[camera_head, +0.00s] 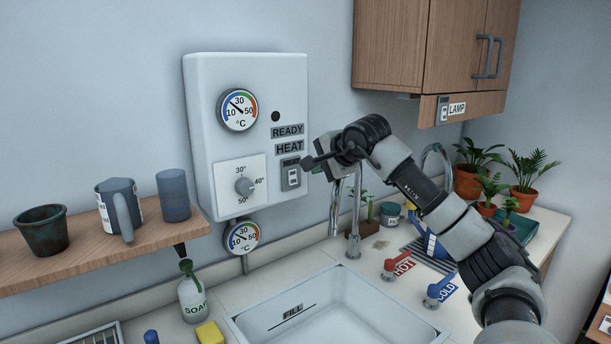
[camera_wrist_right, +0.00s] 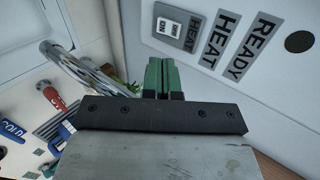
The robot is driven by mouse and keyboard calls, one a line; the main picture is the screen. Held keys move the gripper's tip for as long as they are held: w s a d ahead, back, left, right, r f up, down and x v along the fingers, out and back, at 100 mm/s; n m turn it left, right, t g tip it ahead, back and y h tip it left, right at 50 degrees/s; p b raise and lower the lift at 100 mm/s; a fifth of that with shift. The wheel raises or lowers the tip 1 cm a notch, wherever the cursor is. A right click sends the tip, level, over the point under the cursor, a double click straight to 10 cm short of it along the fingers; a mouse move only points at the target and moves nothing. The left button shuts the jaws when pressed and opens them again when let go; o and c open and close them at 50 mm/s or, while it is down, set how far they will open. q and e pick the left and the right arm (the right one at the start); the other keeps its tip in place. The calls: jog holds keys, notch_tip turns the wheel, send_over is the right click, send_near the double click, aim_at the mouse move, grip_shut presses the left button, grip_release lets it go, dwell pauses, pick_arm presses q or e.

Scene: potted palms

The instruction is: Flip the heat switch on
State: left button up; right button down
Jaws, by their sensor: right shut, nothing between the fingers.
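The heat switch (camera_head: 292,174) is a small grey plate with a white rocker, below the HEAT label (camera_head: 289,147) on the white heater box (camera_head: 206,120). My left gripper is not in view.
A tap (camera_head: 352,215) and sink (camera_head: 340,310) are below my right arm. A wooden cabinet (camera_head: 400,45) hangs at upper right. A shelf (camera_head: 110,256) with cups is at left.

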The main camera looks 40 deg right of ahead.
aim_at(293, 175)
jog(key=p+x, duration=0.2)
jog(key=x, duration=0.7)
jog(key=shift+w+f+p, duration=0.15)
jog(key=shift+f+p, duration=0.05)
jog(key=shift+p, duration=0.2)
jog(key=shift+f, duration=0.1)
jog(key=shift+w+f+t+b, duration=0.15)
jog(key=shift+f+t+b, duration=0.15)
jog(key=shift+b, duration=0.5)
jog(key=shift+r, duration=0.35)
jog(key=shift+r+p, duration=0.1)
jog(key=shift+p, duration=0.25)
jog(key=shift+r+p, duration=0.7)
jog(key=shift+r, duration=0.05)
